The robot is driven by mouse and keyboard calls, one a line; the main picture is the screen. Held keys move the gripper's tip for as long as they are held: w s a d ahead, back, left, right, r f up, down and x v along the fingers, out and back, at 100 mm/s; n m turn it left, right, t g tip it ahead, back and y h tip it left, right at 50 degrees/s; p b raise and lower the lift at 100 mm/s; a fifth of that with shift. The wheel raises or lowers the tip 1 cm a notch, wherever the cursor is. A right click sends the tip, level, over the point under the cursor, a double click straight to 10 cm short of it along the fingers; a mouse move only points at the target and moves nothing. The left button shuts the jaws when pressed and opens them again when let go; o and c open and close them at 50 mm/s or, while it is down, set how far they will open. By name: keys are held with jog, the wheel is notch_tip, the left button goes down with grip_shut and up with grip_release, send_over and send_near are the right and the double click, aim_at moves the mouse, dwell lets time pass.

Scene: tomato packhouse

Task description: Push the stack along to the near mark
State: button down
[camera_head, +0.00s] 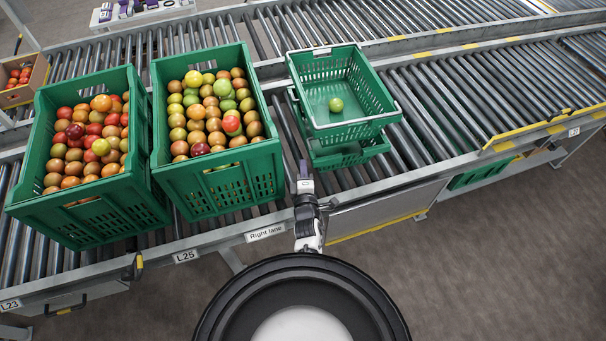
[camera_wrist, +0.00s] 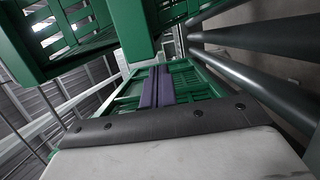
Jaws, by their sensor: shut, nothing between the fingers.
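The stack is two green crates, one on the other, on the roller conveyor. The upper crate (camera_head: 345,126) sits askew on the lower crate (camera_head: 352,156) and has one green tomato (camera_head: 336,104) inside. My gripper (camera_head: 304,172) is at the stack's near left corner, low beside the lower crate. Its purple fingers (camera_wrist: 158,87) are together with nothing between them, and green crate walls are close ahead. I cannot tell whether they touch.
Two large green crates full of tomatoes, one (camera_head: 213,185) beside the stack and one (camera_head: 100,215) farther left, stand on the same conveyor. The rollers (camera_head: 450,122) right of the stack are clear. A metal side rail (camera_head: 390,177) with a "Right lane" label (camera_head: 266,233) runs along the near edge.

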jog(key=shift+w+a, duration=0.2)
jog(key=shift+w, duration=2.4)
jog(key=shift+w, duration=0.1)
